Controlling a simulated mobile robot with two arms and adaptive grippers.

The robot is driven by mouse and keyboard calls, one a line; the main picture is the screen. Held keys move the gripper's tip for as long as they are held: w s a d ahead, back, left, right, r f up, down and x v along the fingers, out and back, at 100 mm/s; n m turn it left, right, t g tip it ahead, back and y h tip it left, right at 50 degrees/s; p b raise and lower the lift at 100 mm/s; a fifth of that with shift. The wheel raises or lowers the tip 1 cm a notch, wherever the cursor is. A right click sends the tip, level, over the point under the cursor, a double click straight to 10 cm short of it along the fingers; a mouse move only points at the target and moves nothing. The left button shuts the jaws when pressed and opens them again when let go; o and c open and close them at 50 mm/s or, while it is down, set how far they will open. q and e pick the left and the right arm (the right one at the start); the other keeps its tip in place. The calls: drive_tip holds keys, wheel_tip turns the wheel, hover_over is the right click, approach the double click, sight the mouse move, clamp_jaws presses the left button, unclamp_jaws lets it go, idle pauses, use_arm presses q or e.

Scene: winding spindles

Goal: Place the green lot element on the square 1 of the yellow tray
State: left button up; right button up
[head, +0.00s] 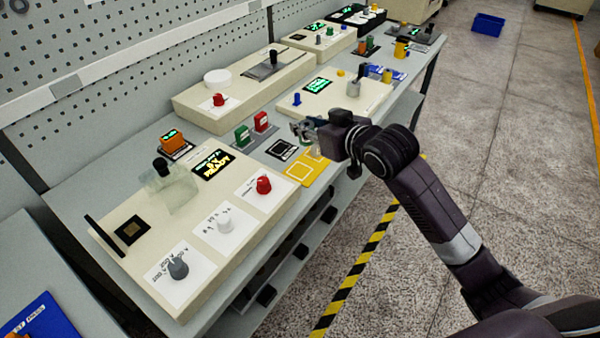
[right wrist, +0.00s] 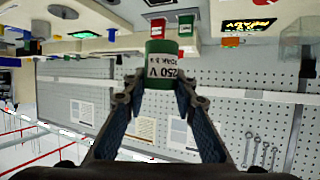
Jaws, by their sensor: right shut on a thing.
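My right gripper (head: 306,131) is above the bench near the yellow tray, reaching in from the right. In the right wrist view it is shut on a green cylinder (right wrist: 161,62) with a white label reading "250 V". The cylinder is between the fingertips, and in the head view it is mostly hidden by the gripper. The yellow tray (head: 290,174) lies flat on the bench below and slightly left of the gripper, with white square outlines; its far part is partly covered by the gripper. My left gripper is not in view.
A black tray (head: 271,147) with a white square lies beside the yellow one. A green block (head: 242,137) and a red block (head: 261,122) stand behind it. A panel with a red knob (head: 264,184) is to the left. A raised console (head: 240,91) is behind.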

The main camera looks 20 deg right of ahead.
sight(299, 171)
drive_tip(key=w+r+m+h, duration=0.2)
drive_tip(key=w+r+h, duration=0.15)
drive_tip(key=r, duration=0.25)
drive_tip(key=shift+y, duration=0.45)
drive_tip(key=f, duration=1.3)
drive_tip(key=w+f, duration=0.1)
drive_tip(key=f, duration=0.6)
drive_tip(key=shift+a+f+p, duration=0.15)
drive_tip(key=shift+a+p, duration=0.05)
drive_tip(key=shift+p, duration=0.2)
drive_tip(key=o, duration=1.2)
drive_tip(key=shift+c, duration=0.2)
drive_tip(key=shift+s, duration=0.1)
drive_tip(key=b+v, duration=0.1)
drive_tip(key=v, duration=1.1)
